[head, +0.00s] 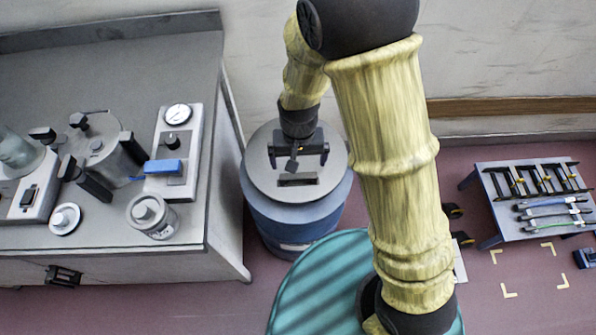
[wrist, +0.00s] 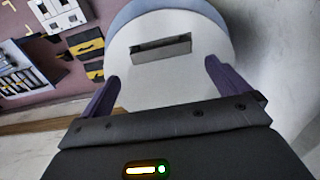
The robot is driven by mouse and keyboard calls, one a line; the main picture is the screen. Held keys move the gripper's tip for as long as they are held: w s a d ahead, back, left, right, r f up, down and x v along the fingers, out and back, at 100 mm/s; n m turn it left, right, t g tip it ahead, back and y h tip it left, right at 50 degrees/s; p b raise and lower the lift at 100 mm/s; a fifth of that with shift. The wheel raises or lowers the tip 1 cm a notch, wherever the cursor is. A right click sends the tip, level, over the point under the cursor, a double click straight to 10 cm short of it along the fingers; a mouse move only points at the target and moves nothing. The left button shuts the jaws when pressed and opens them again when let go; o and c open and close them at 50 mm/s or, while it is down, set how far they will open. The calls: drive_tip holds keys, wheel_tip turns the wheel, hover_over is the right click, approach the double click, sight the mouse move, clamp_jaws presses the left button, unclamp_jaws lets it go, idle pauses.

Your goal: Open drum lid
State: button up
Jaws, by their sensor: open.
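The drum (head: 292,222) is blue with a flat grey lid (head: 261,178) on top and stands on the floor beside the bench. A dark handle (head: 297,180) sits near the middle of the lid. In the wrist view the lid (wrist: 150,85) is pale, with the handle (wrist: 161,47) as a slot-like grey bar. My gripper (head: 298,168) is over the lid, behind the handle in the head view. In the wrist view its two fingers (wrist: 160,85) are spread wide, empty, with the handle beyond and between them. The lid looks closed on the drum.
A grey bench (head: 100,262) with a pot (head: 95,140), gauge unit (head: 175,150) and small jar (head: 152,215) stands at left. A low blue-legged table (head: 500,215) with tools is at right. A wall is close behind the drum. My arm covers part of the floor.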

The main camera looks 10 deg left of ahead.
sight(298, 176)
wheel_tip(298, 176, down, 6)
drive_tip(key=shift+f+b, duration=0.25)
drive_tip(key=shift+b, duration=0.05)
drive_tip(key=shift+c, duration=0.4)
